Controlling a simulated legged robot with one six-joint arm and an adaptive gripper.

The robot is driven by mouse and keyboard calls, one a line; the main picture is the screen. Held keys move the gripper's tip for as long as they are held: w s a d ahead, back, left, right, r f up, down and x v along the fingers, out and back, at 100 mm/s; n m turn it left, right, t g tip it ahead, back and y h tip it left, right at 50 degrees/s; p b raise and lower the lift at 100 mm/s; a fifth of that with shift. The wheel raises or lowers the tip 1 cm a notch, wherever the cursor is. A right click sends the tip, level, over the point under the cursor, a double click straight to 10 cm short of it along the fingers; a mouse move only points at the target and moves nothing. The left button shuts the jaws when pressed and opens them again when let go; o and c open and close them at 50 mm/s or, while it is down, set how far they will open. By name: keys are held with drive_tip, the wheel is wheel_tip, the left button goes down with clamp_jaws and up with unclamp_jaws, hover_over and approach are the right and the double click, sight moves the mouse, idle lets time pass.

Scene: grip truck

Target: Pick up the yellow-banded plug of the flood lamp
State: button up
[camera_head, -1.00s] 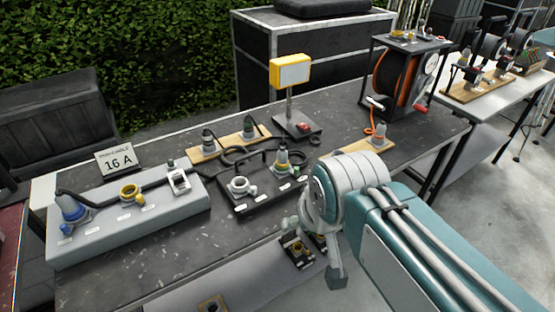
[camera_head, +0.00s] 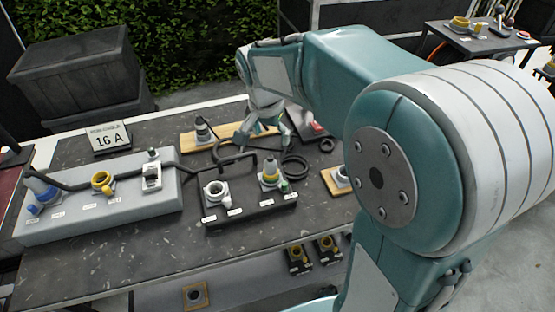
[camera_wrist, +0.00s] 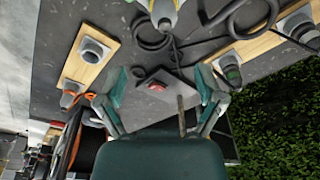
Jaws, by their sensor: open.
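In the head view, a yellow-banded plug (camera_head: 270,171) stands upright in the black socket box (camera_head: 250,205), beside a white socket. At the top edge of the wrist view, part of a yellow and grey plug (camera_wrist: 163,9) shows beside a coiled black cable (camera_wrist: 152,40). My gripper (camera_head: 265,132) is open and empty, beyond the plug and above the back of the table. Its spread fingers (camera_wrist: 161,78) show in the wrist view. The lamp's base (camera_wrist: 160,87), with a red switch, and its post are below and between them. The lamp head is hidden.
A wooden board (camera_head: 186,143) carries grey plugs, one partly behind my gripper. A grey box (camera_head: 110,210) with a blue plug and sockets fills the left of the table. Another board (camera_wrist: 84,66) with a socket and an orange-cabled plug lies near the cable reel.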

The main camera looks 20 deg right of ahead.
sight(270, 158)
drive_tip(key=f, duration=0.1)
drive_tip(key=a+f, duration=0.1)
drive_tip(key=f, duration=0.2)
drive_tip(key=shift+w+a+f, duration=0.15)
drive_tip(key=shift+a+f, duration=0.2)
drive_tip(key=shift+f, duration=0.05)
drive_tip(key=f, duration=0.1)
drive_tip(key=d+f, duration=0.1)
drive_tip(key=f, duration=0.1)
drive_tip(key=d+f, duration=0.1)
drive_tip(key=f, duration=0.1)
drive_tip(key=shift+w+d, duration=0.15)
drive_tip(key=shift+w, duration=0.05)
drive_tip(key=shift+f, duration=0.35)
drive_tip(key=shift+a+f, duration=0.1)
drive_tip(key=shift+a, duration=0.65)
drive_tip(key=shift+d, duration=0.45)
clamp_jaws()
